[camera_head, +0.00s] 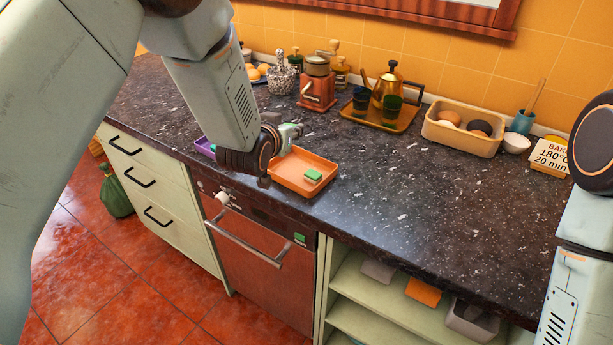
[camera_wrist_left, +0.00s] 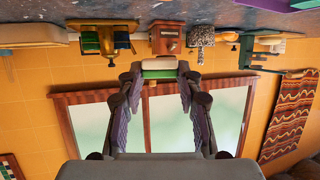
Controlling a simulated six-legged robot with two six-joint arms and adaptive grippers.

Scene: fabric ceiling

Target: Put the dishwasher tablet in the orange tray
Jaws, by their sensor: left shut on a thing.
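My left gripper (camera_head: 290,131) is over the counter, at the far left side of the orange tray (camera_head: 296,165). In the left wrist view my left gripper (camera_wrist_left: 160,72) is shut on a small green-and-white block, the dishwasher tablet (camera_wrist_left: 160,65), held between its fingertips. The held tablet is hard to make out in the head view. Another green-and-white block (camera_head: 313,175) lies inside the orange tray, near its right side. My right gripper is not in view; only part of that arm shows at the right edge.
A purple tray (camera_head: 204,146) is partly hidden behind my left arm. The counter right of the orange tray is clear.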

